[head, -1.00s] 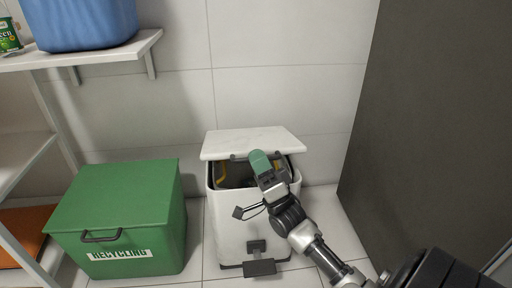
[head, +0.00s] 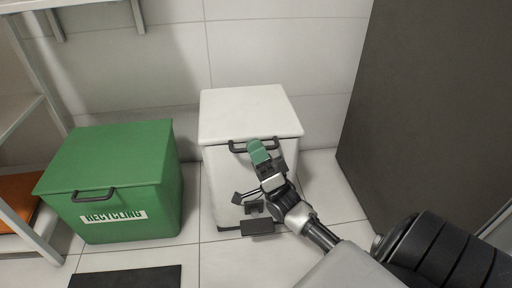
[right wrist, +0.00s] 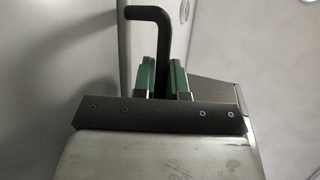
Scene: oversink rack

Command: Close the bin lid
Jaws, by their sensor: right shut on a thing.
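The white bin (head: 219,180) stands on the floor against the tiled wall in the head view. Its white lid (head: 248,112) lies down over the top, with no opening visible. A dark handle (head: 238,147) runs along the lid's front edge. My right gripper (head: 258,152), with green fingers, is at the right part of this handle. In the right wrist view the dark handle (right wrist: 152,13) passes between the fingers of my right gripper (right wrist: 163,80), which is shut on it. My left gripper is not in view.
A green recycling box (head: 112,165) stands left of the bin. A dark mat (head: 125,277) lies on the floor in front of it. A white shelf (head: 30,110) is at the far left, and a dark panel (head: 425,110) rises at the right.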

